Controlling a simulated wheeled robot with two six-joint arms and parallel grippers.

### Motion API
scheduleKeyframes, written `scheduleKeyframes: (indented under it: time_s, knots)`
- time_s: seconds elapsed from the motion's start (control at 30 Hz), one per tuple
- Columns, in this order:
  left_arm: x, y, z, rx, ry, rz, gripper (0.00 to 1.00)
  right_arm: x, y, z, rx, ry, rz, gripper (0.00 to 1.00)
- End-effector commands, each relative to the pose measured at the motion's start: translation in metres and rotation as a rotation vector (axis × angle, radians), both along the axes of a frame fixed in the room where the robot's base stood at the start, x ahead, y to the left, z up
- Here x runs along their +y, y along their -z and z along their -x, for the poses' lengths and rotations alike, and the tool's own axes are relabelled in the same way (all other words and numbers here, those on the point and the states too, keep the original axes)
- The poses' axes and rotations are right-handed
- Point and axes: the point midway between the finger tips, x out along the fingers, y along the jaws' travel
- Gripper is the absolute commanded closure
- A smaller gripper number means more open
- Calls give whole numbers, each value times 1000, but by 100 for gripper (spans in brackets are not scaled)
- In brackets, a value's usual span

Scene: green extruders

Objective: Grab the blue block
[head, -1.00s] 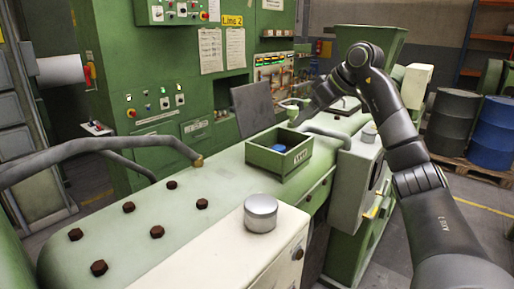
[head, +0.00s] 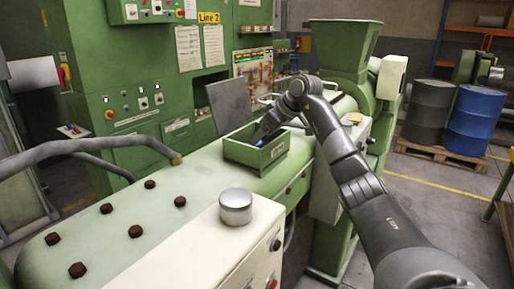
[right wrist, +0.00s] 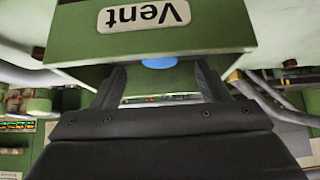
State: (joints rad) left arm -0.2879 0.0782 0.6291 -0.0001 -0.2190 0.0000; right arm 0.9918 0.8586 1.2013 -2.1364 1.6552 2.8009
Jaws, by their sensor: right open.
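The blue block (head: 260,144) lies inside an open green box (head: 236,152) on top of the green machine. Only a small blue patch shows in the head view, partly hidden by my gripper. My right gripper (head: 263,137) is over the box with its fingers pointing down towards the block. In the right wrist view, the gripper (right wrist: 160,75) is open, and the blue block (right wrist: 159,62) shows between the two fingers, partly hidden by the box wall with its "Vent" label (right wrist: 144,15). I cannot tell whether the fingers touch the block. My left gripper is not in view.
A silver round cap (head: 236,207) stands on the pale cabinet in front of the box. Rusty bolts (head: 136,231) stud the machine top at left, near a grey curved pipe (head: 85,146). A grey plate (head: 226,105) and a green hopper (head: 343,48) stand behind.

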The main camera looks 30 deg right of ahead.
Motion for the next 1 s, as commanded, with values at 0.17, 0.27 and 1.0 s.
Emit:
scheduleKeyframes:
  time_s: [0.17, 0.27, 1.0]
  knots:
    - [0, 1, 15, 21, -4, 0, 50, 7, 23, -15, 4, -2, -3, 31]
    - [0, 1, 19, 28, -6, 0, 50, 10, 32, -23, 2, -2, -3, 31]
    - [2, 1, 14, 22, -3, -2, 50, 11, 35, -25, 0, -1, 0, 79]
